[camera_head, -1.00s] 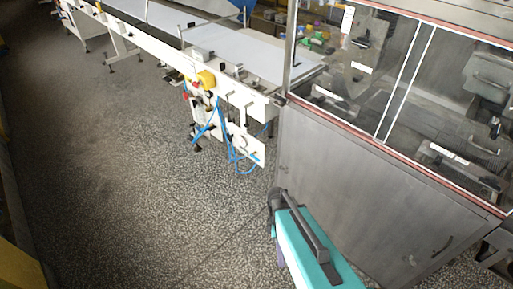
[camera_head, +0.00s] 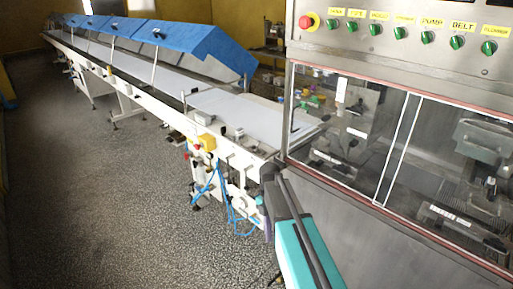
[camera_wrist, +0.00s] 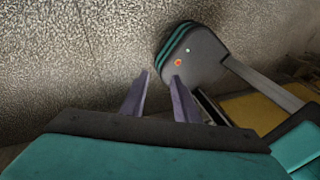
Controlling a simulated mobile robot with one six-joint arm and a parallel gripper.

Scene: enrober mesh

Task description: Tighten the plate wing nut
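The plate wing nut cannot be made out in either view. Behind the glass doors of the steel enrober cabinet (camera_head: 345,225), a grey mechanism (camera_head: 350,125) shows at left and another (camera_head: 482,140) at right, too small and dim to pick out a nut. My teal arm rises in front of the cabinet in the head view, and my gripper is not clear there. In the wrist view my gripper (camera_wrist: 160,79) has its two fingers apart with nothing between them, over speckled floor (camera_wrist: 60,60).
A control panel (camera_head: 420,38) with a red stop button (camera_head: 306,22) and several green knobs tops the cabinet. A long white conveyor (camera_head: 225,112) with blue covers (camera_head: 190,42) runs to the back left. Blue hoses (camera_head: 222,195) hang from its end. The floor at left is clear.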

